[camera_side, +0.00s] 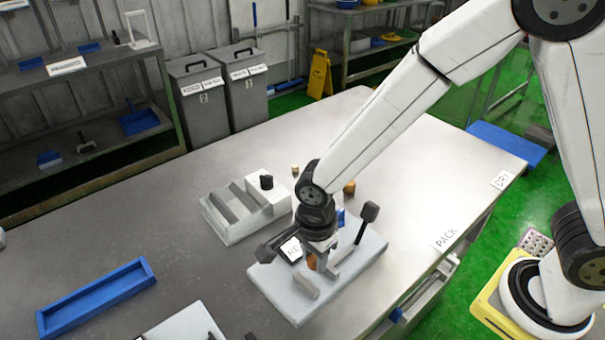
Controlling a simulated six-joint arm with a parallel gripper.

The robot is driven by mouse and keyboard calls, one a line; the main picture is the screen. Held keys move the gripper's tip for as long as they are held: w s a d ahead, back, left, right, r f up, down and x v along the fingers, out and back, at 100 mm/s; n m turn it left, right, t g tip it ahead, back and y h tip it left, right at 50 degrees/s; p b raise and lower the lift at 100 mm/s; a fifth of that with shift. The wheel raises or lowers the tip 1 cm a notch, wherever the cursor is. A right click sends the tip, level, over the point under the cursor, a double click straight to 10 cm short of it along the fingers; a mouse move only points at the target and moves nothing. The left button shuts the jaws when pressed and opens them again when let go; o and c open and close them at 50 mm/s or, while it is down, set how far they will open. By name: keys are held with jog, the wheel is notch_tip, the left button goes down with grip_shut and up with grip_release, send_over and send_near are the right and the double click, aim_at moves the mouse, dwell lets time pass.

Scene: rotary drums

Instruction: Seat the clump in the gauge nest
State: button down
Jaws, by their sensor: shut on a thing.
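My gripper (318,268) points down over a pale grey fixture plate (358,270) near the table's front edge. It is shut on a small orange-brown piece, which looks like the clump (311,262); only a bit of it shows between the fingers. The plate carries a short grey block (305,286) and a black-knobbed lever (368,212). I cannot tell which part of the plate is the gauge nest, as my gripper hides the middle. Whether the clump touches the plate is also hidden.
A grey slotted tray (222,222) with a black knob (266,181) stands behind my gripper. A small brown piece (349,187) lies behind the plate. A blue tray (95,298) lies at the left.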

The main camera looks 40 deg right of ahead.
aim_at(313, 282)
jog(key=shift+f, duration=2.4)
jog(key=shift+f, duration=0.3)
jog(key=shift+c, duration=1.5)
grip_release()
jog(key=shift+r, duration=0.2)
jog(key=shift+r, duration=3.75)
